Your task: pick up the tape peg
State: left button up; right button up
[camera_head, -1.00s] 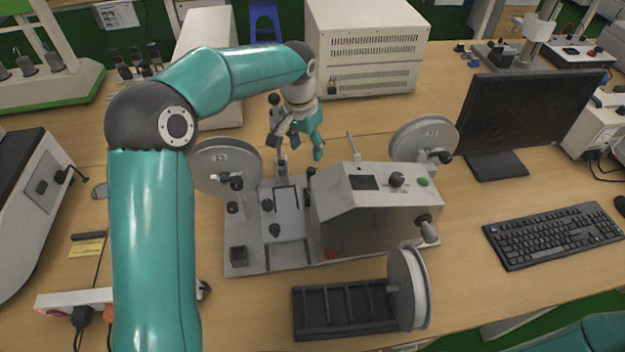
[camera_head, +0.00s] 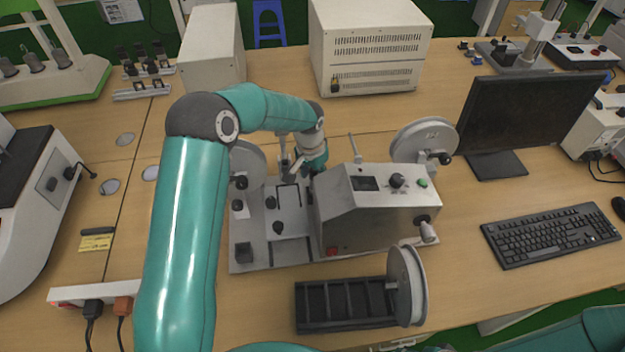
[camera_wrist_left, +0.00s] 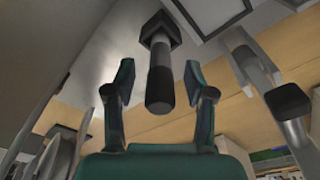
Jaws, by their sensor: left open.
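The tape peg (camera_wrist_left: 161,80), a dark round pin with a square collar, stands out from the metal plate of the tape machine (camera_head: 380,215) in the left wrist view. My left gripper (camera_wrist_left: 158,72) is open, with one finger on each side of the peg and a visible gap on both sides. In the head view my left gripper (camera_head: 301,163) is low at the back of the machine, between its left reel and its control box. The peg cannot be made out clearly there. My right gripper is not in view.
A left reel (camera_head: 248,165) and a right reel (camera_head: 425,138) flank the machine. A black rack (camera_head: 340,305) with a white reel (camera_head: 407,285) stands in front. A monitor (camera_head: 530,120) and keyboard (camera_head: 555,236) are at the right. A beige cabinet (camera_head: 370,50) stands behind.

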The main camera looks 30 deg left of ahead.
pick_arm(q)
grip_shut()
jog(key=shift+r, duration=0.1)
dwell(0.4)
jog(key=shift+r, duration=0.5)
notch_tip(320, 180, up, 19)
jog(key=b, duration=0.2)
jog(key=shift+f, duration=0.15)
